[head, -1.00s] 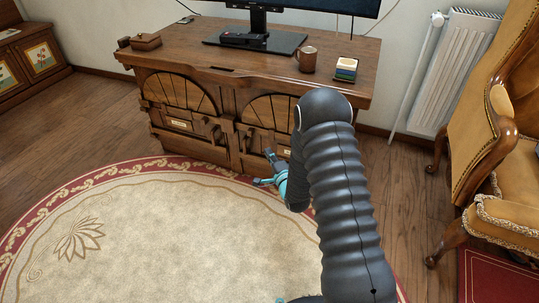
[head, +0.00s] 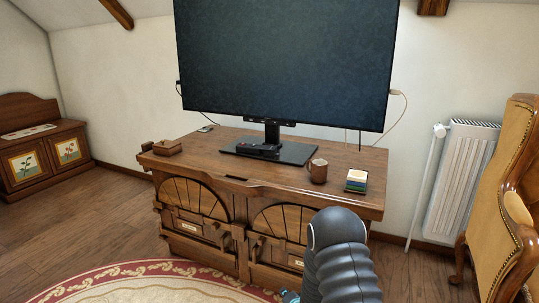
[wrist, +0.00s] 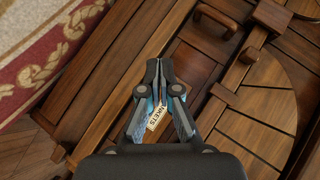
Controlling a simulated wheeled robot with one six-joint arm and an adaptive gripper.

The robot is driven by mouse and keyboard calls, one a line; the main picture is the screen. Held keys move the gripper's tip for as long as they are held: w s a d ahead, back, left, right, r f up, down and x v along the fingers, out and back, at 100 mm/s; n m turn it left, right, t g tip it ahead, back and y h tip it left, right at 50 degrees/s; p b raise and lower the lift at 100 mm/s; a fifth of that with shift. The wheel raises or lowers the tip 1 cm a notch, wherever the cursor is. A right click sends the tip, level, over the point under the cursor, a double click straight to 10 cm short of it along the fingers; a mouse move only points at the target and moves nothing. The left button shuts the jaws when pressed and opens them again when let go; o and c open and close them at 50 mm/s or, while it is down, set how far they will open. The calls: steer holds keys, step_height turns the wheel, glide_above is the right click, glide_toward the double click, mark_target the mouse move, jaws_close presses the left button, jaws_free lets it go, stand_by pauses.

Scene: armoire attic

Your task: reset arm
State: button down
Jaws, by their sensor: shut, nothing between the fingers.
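My gripper (wrist: 160,85) is in the middle of the wrist view, its two fingers shut together with nothing between them. It is in front of the wooden cabinet (wrist: 110,75). A paper label (wrist: 158,117), partly hidden by the fingers, shows behind them; "NKETS" can be read. In the head view my dark ribbed arm rises at the bottom, and only a bit of blue near the gripper shows at the lower edge. The fingertips are out of that view.
The cabinet (head: 210,190) carries a TV (head: 285,65), a mug (head: 317,171), a stack of coasters (head: 356,181) and a small wooden box (head: 168,147). An armchair (head: 495,200) and a radiator (head: 462,180) stand at the right. A rug (head: 150,282) lies in front.

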steer(key=s+d+f+n+g+h, duration=0.2)
steer(key=s+d+n+g, duration=0.1)
steer(key=s+g, duration=0.25)
steer(key=s+d+r+n+g+h+p, duration=0.1)
steer(key=s+d+r+n+g+h, duration=0.2)
steer(key=s+r, duration=0.6)
steer(key=s+d+r+n+p, duration=0.1)
steer(key=s+r, duration=0.7)
steer(key=r, duration=0.4)
steer(key=s+d+r+n+t+p, duration=0.1)
steer(key=s+r, duration=0.7)
steer(key=r, duration=0.3)
steer(key=s+d+r+n+t+y+p, duration=0.1)
steer(key=s+d+r+p, duration=0.1)
steer(key=s+r, duration=0.6)
step_height(320, 180, up, 5)
steer(key=shift+s+f, duration=0.15)
steer(key=shift+s, duration=0.2)
steer(key=shift+d, duration=0.1)
